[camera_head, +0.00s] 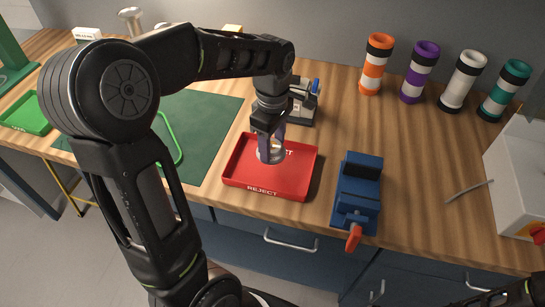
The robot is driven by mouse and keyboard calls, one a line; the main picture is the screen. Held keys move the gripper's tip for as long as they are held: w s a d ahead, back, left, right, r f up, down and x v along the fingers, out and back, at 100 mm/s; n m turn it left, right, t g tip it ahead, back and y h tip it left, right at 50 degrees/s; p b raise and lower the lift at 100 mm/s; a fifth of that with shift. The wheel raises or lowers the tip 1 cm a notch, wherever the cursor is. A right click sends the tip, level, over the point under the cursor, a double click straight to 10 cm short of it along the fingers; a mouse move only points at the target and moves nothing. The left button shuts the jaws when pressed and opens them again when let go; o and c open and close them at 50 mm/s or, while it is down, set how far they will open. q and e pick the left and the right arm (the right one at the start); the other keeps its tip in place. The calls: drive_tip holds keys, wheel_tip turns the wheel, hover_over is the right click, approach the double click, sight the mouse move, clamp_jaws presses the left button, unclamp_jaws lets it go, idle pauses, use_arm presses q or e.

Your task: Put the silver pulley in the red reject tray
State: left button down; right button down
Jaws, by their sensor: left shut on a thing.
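The red reject tray (232,178) lies on the wooden bench near its front edge, with REJECT lettered on its front wall. My left gripper (271,157) points down over the middle of the tray. It is shut on the silver pulley (270,154), a small pale metal disc partly hidden by the fingers. I cannot tell whether the pulley touches the tray floor. Part of my right arm shows at the bottom right corner, but its gripper is out of view.
A blue vise (359,190) with an orange handle stands right of the tray. A small grey and blue device (302,104) is behind it. A green mat (214,115) and a green tray (27,114) lie left. Several striped tubes (420,72) stand at the back right.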

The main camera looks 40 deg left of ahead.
sight(273, 167)
use_arm(q)
drive_tip(key=shift+f, duration=0.8)
drive_tip(key=shift+f, duration=1.9)
drive_tip(key=shift+f, duration=0.1)
drive_tip(key=c, duration=0.6)
unclamp_jaws()
wheel_tip(273, 167, up, 12)
drive_tip(key=shift+r+b, duration=0.15)
drive_tip(key=shift+b, duration=0.3)
